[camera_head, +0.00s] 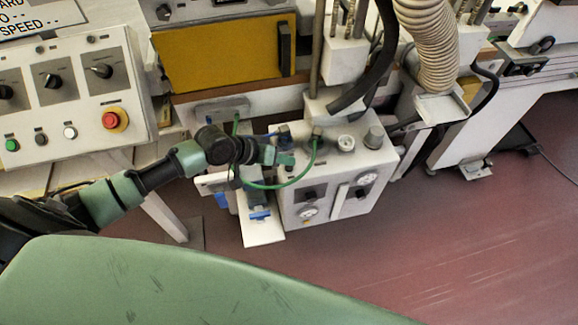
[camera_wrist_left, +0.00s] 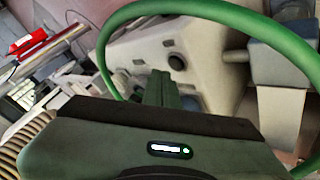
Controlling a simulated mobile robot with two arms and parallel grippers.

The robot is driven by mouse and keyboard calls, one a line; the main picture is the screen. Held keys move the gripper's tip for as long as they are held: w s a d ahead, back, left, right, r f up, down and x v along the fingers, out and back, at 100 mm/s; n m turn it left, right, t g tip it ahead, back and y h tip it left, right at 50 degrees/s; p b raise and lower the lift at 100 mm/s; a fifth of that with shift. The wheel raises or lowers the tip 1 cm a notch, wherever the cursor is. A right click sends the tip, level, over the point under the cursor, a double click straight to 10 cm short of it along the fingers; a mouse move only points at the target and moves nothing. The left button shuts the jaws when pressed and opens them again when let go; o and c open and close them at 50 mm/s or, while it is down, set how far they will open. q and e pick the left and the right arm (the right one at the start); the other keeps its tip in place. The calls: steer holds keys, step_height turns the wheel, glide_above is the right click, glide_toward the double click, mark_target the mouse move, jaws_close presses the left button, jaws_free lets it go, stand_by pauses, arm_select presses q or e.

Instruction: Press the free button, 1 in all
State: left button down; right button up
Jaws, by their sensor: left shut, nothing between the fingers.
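My left gripper (camera_head: 285,160) is shut and empty, over the near left edge of a pale box with gauges (camera_head: 378,184). Its closed fingers (camera_wrist_left: 160,88) also show in the wrist view, pointing at a pale housing (camera_wrist_left: 140,42). A dark round knob or button (camera_wrist_left: 178,62) on that housing shows just beyond the fingertips; I cannot tell whether they touch. The control panel (camera_head: 85,130) at the left carries a green button (camera_head: 12,145), a black button (camera_head: 41,139), a white button (camera_head: 70,132) and a red mushroom button (camera_head: 111,121). Which button is the free one is unclear. My right gripper is out of view.
A green hose (camera_head: 290,184) loops beside my left gripper and arches across the wrist view (camera_wrist_left: 205,8). A ribbed duct (camera_head: 430,45) and black hoses hang behind the box. A yellow panel (camera_head: 222,55) stands behind my arm.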

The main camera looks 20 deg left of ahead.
mark_target(286, 169)
arm_select(q)
steer(key=shift+f, duration=0.15)
stand_by(0.7)
steer(key=shift+f, duration=0.25)
steer(key=shift+f, duration=0.45)
stand_by(0.5)
steer(key=shift+r, duration=0.1)
steer(key=shift+r+p, duration=0.65)
steer(key=shift+r, duration=0.1)
step_height(286, 169, up, 5)
steer(key=p, duration=0.5)
steer(key=shift+r, duration=0.1)
stand_by(0.3)
